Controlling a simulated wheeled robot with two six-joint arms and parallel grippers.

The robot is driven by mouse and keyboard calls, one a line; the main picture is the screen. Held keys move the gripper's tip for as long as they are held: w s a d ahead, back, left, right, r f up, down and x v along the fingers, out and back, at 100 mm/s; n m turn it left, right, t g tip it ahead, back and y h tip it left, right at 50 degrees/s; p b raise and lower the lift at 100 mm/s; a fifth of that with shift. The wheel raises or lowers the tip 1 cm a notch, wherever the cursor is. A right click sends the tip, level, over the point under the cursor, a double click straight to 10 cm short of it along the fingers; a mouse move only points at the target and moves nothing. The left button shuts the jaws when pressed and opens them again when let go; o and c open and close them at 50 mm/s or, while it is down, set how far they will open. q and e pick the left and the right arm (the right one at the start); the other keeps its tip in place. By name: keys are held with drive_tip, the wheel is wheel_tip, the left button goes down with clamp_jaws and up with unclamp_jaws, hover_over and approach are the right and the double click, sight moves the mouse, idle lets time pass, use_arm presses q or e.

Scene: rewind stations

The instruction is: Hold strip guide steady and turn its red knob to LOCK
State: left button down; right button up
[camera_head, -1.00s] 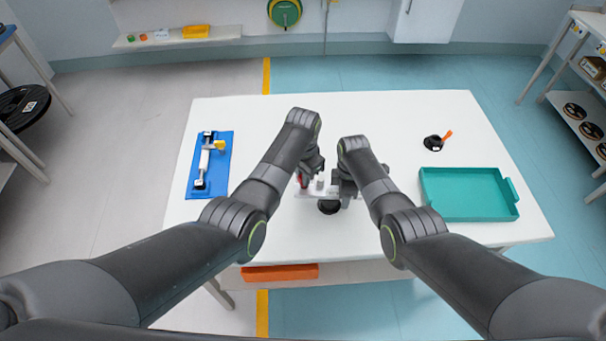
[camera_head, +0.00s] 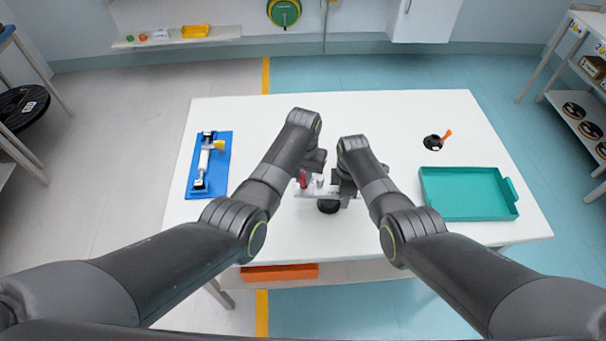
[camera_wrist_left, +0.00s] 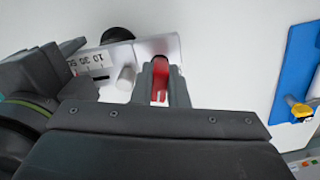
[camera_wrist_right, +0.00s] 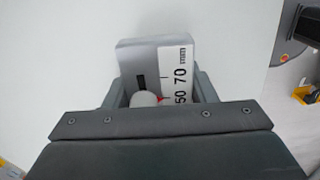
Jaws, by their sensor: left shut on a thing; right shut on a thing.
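The strip guide (camera_head: 311,192) is a pale block with a printed scale, near the middle of the table. Its red knob (camera_head: 303,180) stands at its left end. My left gripper (camera_head: 307,174) is shut on the red knob, which shows between the fingers in the left wrist view (camera_wrist_left: 161,84). My right gripper (camera_head: 344,187) is shut on the guide's other end; the right wrist view shows the guide body (camera_wrist_right: 150,58) between its fingers. A white post (camera_wrist_left: 125,78) stands beside the knob. No LOCK mark can be read.
A black round part (camera_head: 328,207) sits at the guide's near side. A blue fixture board (camera_head: 222,172) lies on the left. A teal tray (camera_head: 465,213) and a small black holder with an orange piece (camera_head: 433,142) are on the right. The table's far middle is clear.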

use_arm(q)
drive_tip(key=n, duration=0.6)
drive_tip(key=shift+d, duration=0.15)
drive_tip(key=n, duration=0.5)
drive_tip(key=shift+w+d+n, duration=0.1)
drive_tip(key=shift+n, duration=0.3)
drive_tip(key=c, duration=1.4)
unclamp_jaws()
drive_tip(key=shift+c, duration=0.2)
wheel_tip(320, 180, up, 12)
